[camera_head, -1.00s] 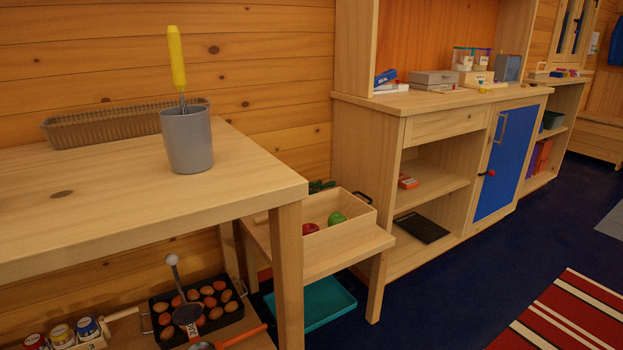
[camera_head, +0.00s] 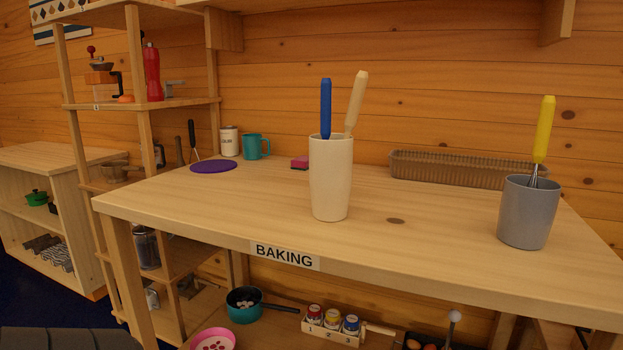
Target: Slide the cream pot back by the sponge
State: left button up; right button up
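The cream pot (camera_head: 331,185) is a tall cup standing upright near the front edge of the wooden baking table (camera_head: 270,203). A blue-handled tool (camera_head: 326,108) and a cream-handled tool (camera_head: 356,102) stand in it. The sponge (camera_head: 300,163), small and pink with a dark lower part, lies at the back of the table, behind and left of the pot, apart from it. Neither of my grippers shows in the head view.
A grey pot (camera_head: 527,213) with a yellow-handled whisk (camera_head: 543,130) stands at the right. A brown basket (camera_head: 450,171) lies along the back. A purple disc (camera_head: 213,166), a white canister (camera_head: 230,141) and a teal mug (camera_head: 255,147) are at the back left. Bare tabletop separates pot and sponge.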

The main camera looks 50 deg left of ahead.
aim_at(330, 161)
jog(key=u, duration=1.35)
jog(key=j, duration=0.1)
